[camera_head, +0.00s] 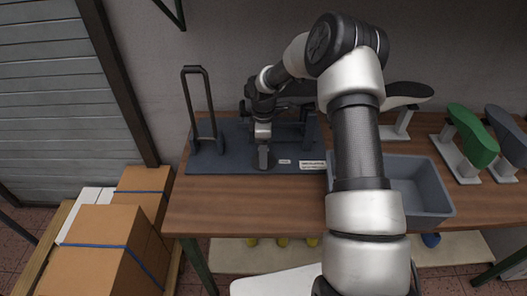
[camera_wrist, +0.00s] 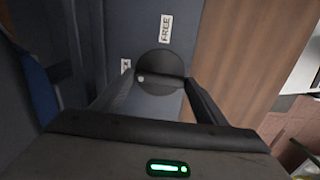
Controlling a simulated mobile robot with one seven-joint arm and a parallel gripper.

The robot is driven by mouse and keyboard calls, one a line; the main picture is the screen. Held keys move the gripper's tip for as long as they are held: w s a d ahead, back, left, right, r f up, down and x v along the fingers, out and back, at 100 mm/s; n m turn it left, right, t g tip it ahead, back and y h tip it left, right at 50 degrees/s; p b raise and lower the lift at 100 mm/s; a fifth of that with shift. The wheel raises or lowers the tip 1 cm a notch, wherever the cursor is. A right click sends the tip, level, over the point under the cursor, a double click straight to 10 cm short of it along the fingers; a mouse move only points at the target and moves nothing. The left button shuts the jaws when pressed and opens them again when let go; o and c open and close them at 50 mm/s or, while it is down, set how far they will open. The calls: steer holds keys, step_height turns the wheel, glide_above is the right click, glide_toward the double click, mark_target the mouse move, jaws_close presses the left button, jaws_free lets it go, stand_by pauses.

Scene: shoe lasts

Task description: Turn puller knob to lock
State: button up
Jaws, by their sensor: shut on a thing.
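The puller knob is a round dark disc with a light spot on its edge. It shows in the wrist view (camera_wrist: 160,62) between my two fingers and in the head view (camera_head: 265,160) below my gripper. My gripper (camera_wrist: 161,80) is shut on the knob, one finger on each side. In the head view my gripper (camera_head: 263,134) points down over the puller. The puller's dark blue-grey base plate (camera_head: 225,158) lies on the bench. A white label reading FREE (camera_wrist: 166,28) is on the plate beyond the knob. A second small label (camera_wrist: 125,65) is left of the knob, its text unreadable.
A tall black handle frame (camera_head: 197,95) stands at the puller's left. A grey bin (camera_head: 436,192) stands right of it, partly behind my arm. A green shoe last (camera_head: 473,132) and other lasts stand further right. The wooden bench front (camera_head: 245,205) is clear. Cardboard boxes (camera_head: 100,235) are at lower left.

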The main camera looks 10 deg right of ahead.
steer(key=shift+n, duration=0.3)
steer(key=o, duration=1.1)
steer(key=shift+r, duration=0.1)
steer(key=shift+c, duration=0.2)
